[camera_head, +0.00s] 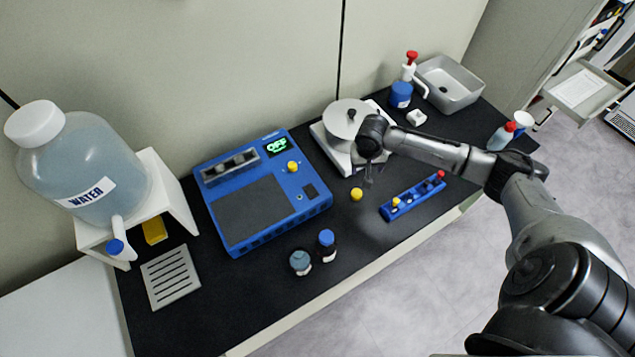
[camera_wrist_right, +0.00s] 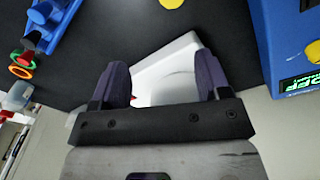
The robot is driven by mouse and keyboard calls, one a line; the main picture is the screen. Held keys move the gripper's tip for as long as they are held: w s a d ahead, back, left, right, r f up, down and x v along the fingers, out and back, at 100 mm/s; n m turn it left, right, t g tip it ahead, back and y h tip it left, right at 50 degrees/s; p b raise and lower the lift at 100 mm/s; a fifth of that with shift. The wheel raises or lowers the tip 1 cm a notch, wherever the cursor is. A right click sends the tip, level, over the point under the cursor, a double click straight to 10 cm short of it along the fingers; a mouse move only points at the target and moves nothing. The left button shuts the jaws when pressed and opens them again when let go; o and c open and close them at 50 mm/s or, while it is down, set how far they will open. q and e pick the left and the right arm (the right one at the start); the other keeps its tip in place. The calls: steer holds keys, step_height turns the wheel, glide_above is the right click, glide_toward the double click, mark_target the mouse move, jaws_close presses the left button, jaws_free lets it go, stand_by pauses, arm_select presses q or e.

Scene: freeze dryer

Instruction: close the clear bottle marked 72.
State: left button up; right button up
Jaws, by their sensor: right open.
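A small clear bottle (camera_head: 300,263) with bluish-grey contents stands near the front edge of the black bench. Its marking is too small to read, and I cannot tell whether it has a cap. A round yellow piece (camera_head: 356,194), perhaps a cap, lies on the bench; a yellow piece also shows at the top of the right wrist view (camera_wrist_right: 172,3). My right gripper (camera_head: 368,181) is open and empty above the bench, behind the yellow piece, with its fingers (camera_wrist_right: 162,80) spread. My left gripper is not in view.
A blue instrument (camera_head: 255,190) reading OFF fills the bench's middle. A balance (camera_head: 338,150) stands behind my gripper. A blue rack (camera_head: 413,196) with yellow- and red-topped pieces lies to the right. A water jug (camera_head: 90,165) stands at left.

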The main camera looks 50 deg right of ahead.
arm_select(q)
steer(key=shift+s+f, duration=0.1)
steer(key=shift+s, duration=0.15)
arm_select(e)
steer(key=shift+a+f+m+y, duration=0.15)
steer(key=shift+a+m, duration=0.1)
steer(key=shift+m, duration=1.05)
steer(key=shift+a+r+m+y, duration=0.1)
steer(key=shift+a+m+y, duration=0.1)
steer(key=shift+m, duration=1.1)
steer(key=shift+a+f+m+y, duration=0.15)
steer(key=shift+a+m, duration=0.1)
steer(key=shift+m, duration=1.05)
arm_select(q)
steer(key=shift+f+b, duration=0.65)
steer(key=shift+b, duration=0.05)
arm_select(e)
glide_above(356, 194)
steer(key=shift+s+d+f, duration=0.1)
steer(key=shift+d+f, duration=0.05)
steer(key=shift+f, duration=2)
steer(key=shift+d+f, duration=0.1)
steer(key=shift+f, duration=2)
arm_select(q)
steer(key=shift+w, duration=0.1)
